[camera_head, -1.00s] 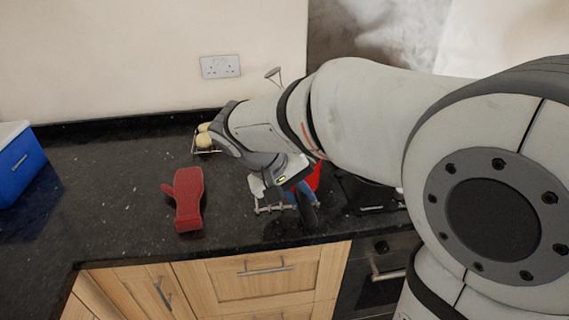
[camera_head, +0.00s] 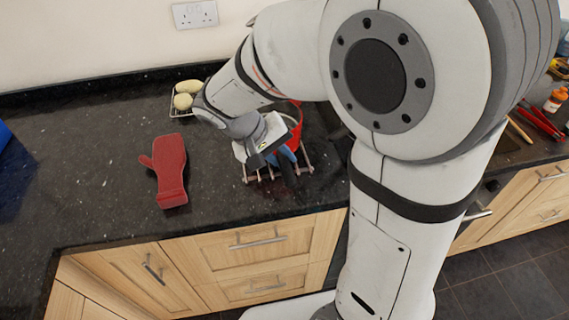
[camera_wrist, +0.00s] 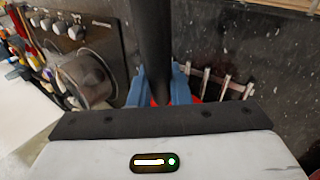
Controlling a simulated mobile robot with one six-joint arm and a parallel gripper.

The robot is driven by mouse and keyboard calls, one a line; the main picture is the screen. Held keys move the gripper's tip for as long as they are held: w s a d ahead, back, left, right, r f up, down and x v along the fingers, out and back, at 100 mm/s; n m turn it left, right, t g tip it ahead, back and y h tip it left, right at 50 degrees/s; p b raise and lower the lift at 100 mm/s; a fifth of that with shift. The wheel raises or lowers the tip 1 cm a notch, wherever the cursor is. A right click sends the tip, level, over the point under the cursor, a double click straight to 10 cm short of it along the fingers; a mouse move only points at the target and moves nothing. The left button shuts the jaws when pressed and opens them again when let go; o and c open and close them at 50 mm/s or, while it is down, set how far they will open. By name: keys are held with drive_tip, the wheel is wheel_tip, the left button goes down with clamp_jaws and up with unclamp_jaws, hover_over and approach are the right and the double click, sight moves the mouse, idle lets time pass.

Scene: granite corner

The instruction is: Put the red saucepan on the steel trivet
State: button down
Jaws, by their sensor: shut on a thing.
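The red saucepan (camera_head: 296,112) is partly hidden behind my wrist in the head view. A strip of its red side (camera_wrist: 163,102) shows in the wrist view. My gripper (camera_head: 285,157) has blue fingers shut on its dark handle (camera_head: 289,177). The handle also runs up between the fingers in the wrist view (camera_wrist: 154,45). The steel trivet (camera_head: 262,177) lies on the black worktop; its bars stick out around the pan and also show in the wrist view (camera_wrist: 214,84). The pan appears over the trivet; whether its base touches is hidden.
A red oven mitt (camera_head: 170,172) lies left of the trivet. A wire dish with yellowish oval items (camera_head: 187,92) stands behind. A red-handled tool (camera_head: 540,122) and an orange bottle (camera_head: 555,101) are far right. The worktop between mitt and left side is clear.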

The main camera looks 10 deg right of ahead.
sight(287, 168)
drive_tip(key=shift+f, duration=1.55)
drive_tip(key=c, duration=1.4)
unclamp_jaws()
drive_tip(key=shift+o, duration=0.2)
drive_tip(key=v, duration=1.2)
drive_tip(key=s+d+y, duration=0.1)
drive_tip(key=d, duration=0.1)
drive_tip(key=s+d+y, duration=0.1)
drive_tip(key=d, duration=0.1)
drive_tip(key=s+d+f+y, duration=0.1)
drive_tip(key=s+d, duration=0.1)
drive_tip(key=shift+d+g, duration=0.25)
drive_tip(key=shift+g, duration=0.05)
drive_tip(key=s+d+f+m+t+y, duration=0.1)
drive_tip(key=s+d+f+t+y, duration=0.1)
drive_tip(key=s+d, duration=0.3)
drive_tip(key=shift+s+d+f+y, duration=0.2)
drive_tip(key=shift+s+y, duration=0.35)
drive_tip(key=shift+y, duration=0.25)
